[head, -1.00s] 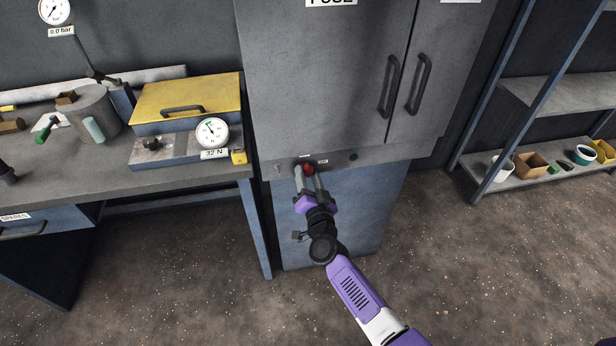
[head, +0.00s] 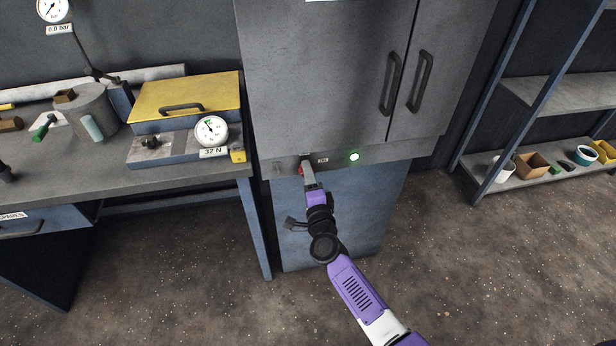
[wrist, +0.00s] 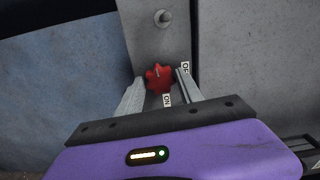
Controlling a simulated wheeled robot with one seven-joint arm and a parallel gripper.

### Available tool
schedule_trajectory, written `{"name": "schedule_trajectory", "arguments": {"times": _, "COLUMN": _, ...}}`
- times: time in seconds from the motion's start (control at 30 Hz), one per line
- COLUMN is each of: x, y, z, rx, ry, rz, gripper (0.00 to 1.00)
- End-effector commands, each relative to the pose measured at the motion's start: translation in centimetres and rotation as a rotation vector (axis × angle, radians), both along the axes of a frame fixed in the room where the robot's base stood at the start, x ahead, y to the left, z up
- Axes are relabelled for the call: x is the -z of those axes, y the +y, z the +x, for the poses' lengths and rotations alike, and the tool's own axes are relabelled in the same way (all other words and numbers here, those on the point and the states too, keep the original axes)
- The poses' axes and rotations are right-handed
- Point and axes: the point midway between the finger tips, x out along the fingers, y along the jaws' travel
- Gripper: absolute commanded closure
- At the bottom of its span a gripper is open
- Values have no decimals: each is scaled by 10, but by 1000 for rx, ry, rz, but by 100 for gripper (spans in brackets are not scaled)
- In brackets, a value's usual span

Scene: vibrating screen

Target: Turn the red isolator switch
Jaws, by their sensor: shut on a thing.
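The red isolator switch (wrist: 158,77) is a lobed knob on the grey strip below the cabinet doors. In the wrist view it sits between the two fingers of my gripper (wrist: 160,86), which is shut on it. An ON label (wrist: 167,100) lies on the near side of the knob, and a partly hidden OFF label (wrist: 185,68) is by the right finger. In the head view only a bit of the red switch (head: 301,170) shows beside my gripper (head: 307,167). A green lamp (head: 354,156) to the right is lit.
The grey cabinet (head: 330,80) with two door handles stands above the switch. A workbench (head: 110,180) with a yellow-lidded box (head: 185,95) and gauges is on the left. A shelf rack (head: 540,170) stands at right. The floor in front is clear.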

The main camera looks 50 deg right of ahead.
Motion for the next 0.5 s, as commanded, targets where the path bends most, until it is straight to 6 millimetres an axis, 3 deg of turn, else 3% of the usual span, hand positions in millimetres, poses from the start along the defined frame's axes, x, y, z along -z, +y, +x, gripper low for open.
{"name": "schedule_trajectory", "arguments": {"times": 0.5, "x": 2, "y": 0, "z": -1, "rx": 0, "ry": -54, "rz": 85, "gripper": 97}}
